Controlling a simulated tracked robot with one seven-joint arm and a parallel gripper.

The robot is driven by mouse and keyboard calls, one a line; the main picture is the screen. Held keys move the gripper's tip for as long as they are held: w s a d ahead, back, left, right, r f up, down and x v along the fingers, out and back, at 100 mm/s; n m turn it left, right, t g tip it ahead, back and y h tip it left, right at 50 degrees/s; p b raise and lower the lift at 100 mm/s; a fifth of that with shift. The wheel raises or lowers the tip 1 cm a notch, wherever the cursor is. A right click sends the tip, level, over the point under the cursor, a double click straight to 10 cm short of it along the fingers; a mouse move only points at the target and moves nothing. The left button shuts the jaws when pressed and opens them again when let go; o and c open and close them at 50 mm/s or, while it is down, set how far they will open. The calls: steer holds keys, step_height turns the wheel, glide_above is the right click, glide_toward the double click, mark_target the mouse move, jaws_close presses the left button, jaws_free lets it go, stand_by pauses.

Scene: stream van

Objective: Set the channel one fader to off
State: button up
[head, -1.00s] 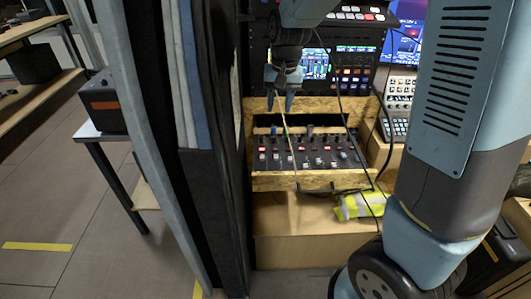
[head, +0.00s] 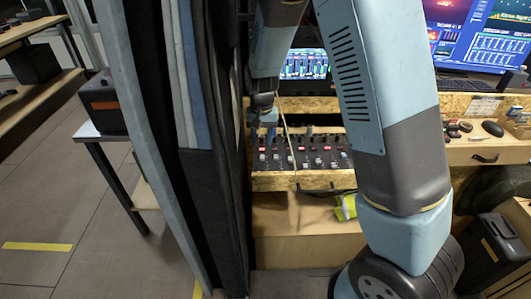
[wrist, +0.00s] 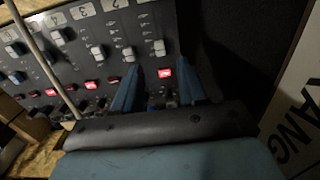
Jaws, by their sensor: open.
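The mixer panel (head: 310,152) lies in a wooden housing, with rows of knobs and red-lit buttons. In the wrist view the mixer panel (wrist: 120,30) shows white fader caps under numbered labels. The cap (wrist: 160,47) at the right end appears to be channel one's; its own label is cut off. My gripper (wrist: 161,68) is open and empty, its two blue fingers either side of that column's red-lit button (wrist: 166,72). The cap is just beyond the fingertips; contact cannot be told. In the head view my gripper (head: 268,122) is over the panel's left end, partly hiding it.
A thin pale rod (head: 287,125) crosses in front of the panel; it also shows in the wrist view (wrist: 40,60). A dark padded partition (head: 215,170) stands close on the left. A hi-vis bundle (head: 347,207) lies below the panel. Monitors (head: 480,35) stand at the right.

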mark_target(262, 156)
steer(key=shift+f, duration=3.2)
jaws_close()
steer(key=shift+s, duration=0.1)
